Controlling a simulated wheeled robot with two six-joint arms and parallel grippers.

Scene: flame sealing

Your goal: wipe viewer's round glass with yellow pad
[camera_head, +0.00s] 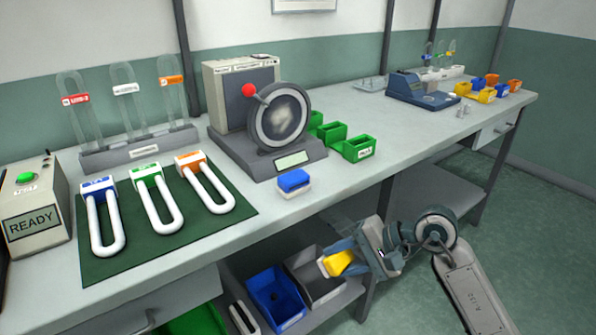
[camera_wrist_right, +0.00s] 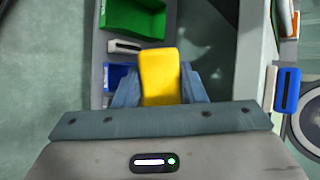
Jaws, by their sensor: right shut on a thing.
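The viewer (camera_head: 240,95) stands on the bench, a grey box on a dark base with a red knob. Its round glass (camera_head: 281,118) faces forward in a dark ring and shows a pale cloudy smudge. My right gripper (camera_head: 345,258) is shut on the yellow pad (camera_head: 338,264), in front of and below the bench edge, well apart from the glass. In the right wrist view the yellow pad (camera_wrist_right: 160,75) sticks out between the two fingers. My left gripper is not in view.
A blue-and-white block (camera_head: 294,182) lies on the bench before the viewer. Green bins (camera_head: 358,149) stand to its right. White U-shaped tubes lie on a green mat (camera_head: 185,237) at left. Below is a shelf with a blue bin (camera_head: 275,298). The bench's front edge lies between pad and viewer.

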